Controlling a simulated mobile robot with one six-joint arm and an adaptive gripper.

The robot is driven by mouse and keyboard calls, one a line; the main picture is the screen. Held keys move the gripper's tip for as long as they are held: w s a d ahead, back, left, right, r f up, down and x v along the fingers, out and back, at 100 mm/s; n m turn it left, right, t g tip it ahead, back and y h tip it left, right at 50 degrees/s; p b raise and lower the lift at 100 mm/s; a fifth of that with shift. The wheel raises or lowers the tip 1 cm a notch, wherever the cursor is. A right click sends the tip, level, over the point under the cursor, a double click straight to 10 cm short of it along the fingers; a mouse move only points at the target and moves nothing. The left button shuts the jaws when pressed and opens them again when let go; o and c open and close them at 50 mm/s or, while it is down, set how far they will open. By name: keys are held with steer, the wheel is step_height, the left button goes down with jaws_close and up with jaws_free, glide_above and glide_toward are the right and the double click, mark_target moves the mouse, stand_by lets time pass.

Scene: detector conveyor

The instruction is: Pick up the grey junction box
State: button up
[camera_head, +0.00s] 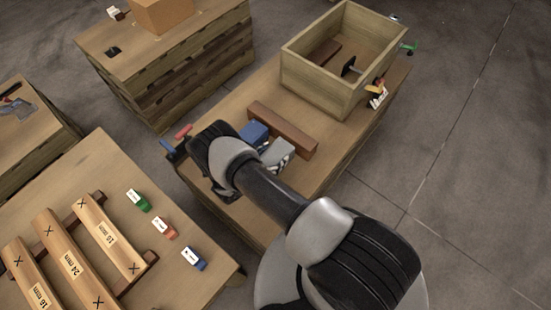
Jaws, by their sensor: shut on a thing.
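A grey boxy thing, which looks like the grey junction box (277,151), shows just right of my wrist above the middle table, partly covered by my arm. Dark and white parts show along its lower right edge. My gripper (224,192) is mostly hidden under my wrist, and only a dark bit shows. It is shut on the box, but the arm hides the contact between jaws and box. I cannot tell whether the box is clear of the table.
A blue block (253,133) and a long brown bar (283,130) lie close by. A wooden crate (308,88) stands at the table's far end. Another table (95,155) holds marked wooden bars and small labelled blocks.

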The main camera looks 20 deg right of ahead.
steer(key=c, duration=1.2)
steer(key=shift+r, duration=0.1)
steer(key=shift+w+r, duration=0.1)
